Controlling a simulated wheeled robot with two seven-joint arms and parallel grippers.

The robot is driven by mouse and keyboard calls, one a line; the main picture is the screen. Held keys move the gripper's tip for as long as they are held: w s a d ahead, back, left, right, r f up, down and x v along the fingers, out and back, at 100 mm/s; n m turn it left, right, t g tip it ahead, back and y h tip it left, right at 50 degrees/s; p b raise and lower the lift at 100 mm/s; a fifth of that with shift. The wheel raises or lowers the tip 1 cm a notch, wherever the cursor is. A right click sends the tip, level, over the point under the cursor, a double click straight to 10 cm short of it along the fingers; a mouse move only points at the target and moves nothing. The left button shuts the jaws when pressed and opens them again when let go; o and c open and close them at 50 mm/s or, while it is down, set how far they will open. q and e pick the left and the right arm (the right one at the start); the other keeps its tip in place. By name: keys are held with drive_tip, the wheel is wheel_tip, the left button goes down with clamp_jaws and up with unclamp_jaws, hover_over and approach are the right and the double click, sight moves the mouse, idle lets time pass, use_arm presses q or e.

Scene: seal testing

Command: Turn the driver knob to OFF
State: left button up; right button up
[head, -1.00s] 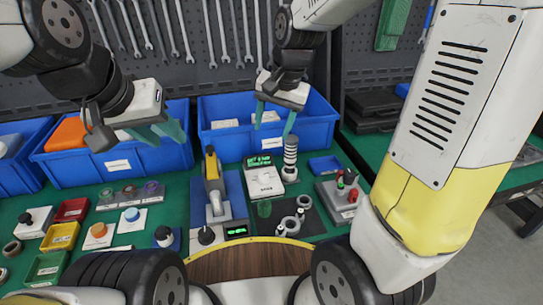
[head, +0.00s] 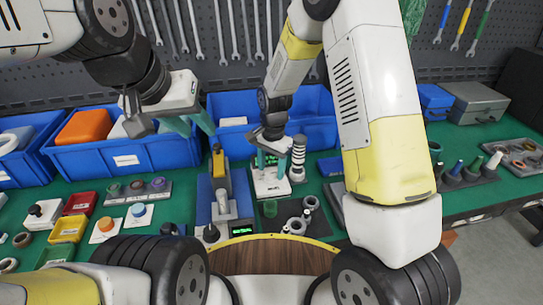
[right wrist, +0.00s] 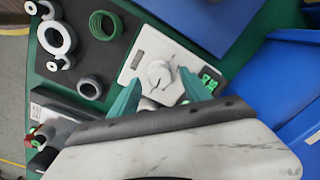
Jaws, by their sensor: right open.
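The driver unit (head: 270,183) is a white box with a green-lit display, on the bench below my right gripper in the head view. In the right wrist view its round white knob (right wrist: 159,76) has a pointer mark and lies just beyond and between the fingertips. My right gripper (head: 271,170) is open and points down over the unit. Its two teal fingers (right wrist: 158,92) are apart, with nothing held. I cannot tell whether they touch the knob. The knob's label is too small to read. My left gripper (head: 192,128) is open and empty, above the blue bins.
A yellow-handled press-like tool (head: 219,180) on a blue base stands left of the driver unit. A striped grey-and-white column (head: 298,158) stands close on its right. Grey rings on a dark mat (head: 320,228) lie in front. Blue bins (head: 318,110) stand behind.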

drive_tip(key=shift+f, duration=0.8)
clamp_jaws()
